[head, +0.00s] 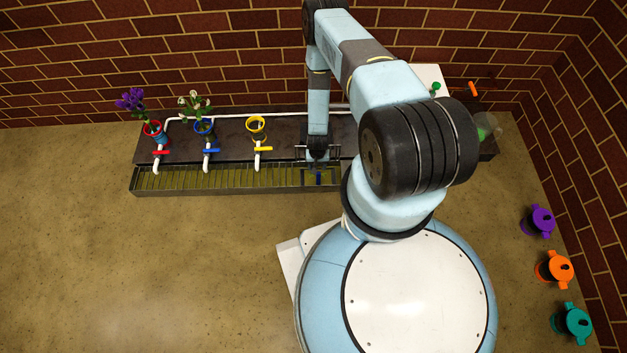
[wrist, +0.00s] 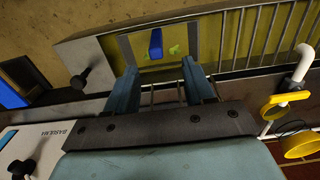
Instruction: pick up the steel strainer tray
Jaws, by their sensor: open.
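The steel strainer tray (wrist: 192,38) appears in the wrist view as a grey frame at the end of the slatted trough. It has a blue grip (wrist: 155,42) standing up in it and bright green scraps inside. My gripper (wrist: 158,70) is open and empty, with its two fingers apart just short of the tray and the blue grip beyond the gap between them. In the head view, my gripper (head: 318,158) is over the counter's front edge, and a small blue patch shows just in front of it; most of the tray is hidden there.
The slatted trough (head: 225,181) runs left along the dark counter. White taps with red, blue and yellow (head: 264,149) handles overhang it. Flower pots and a yellow pot (head: 256,127) stand behind. Purple, orange and teal (head: 572,322) lidded cans stand at right. The floor in front is clear.

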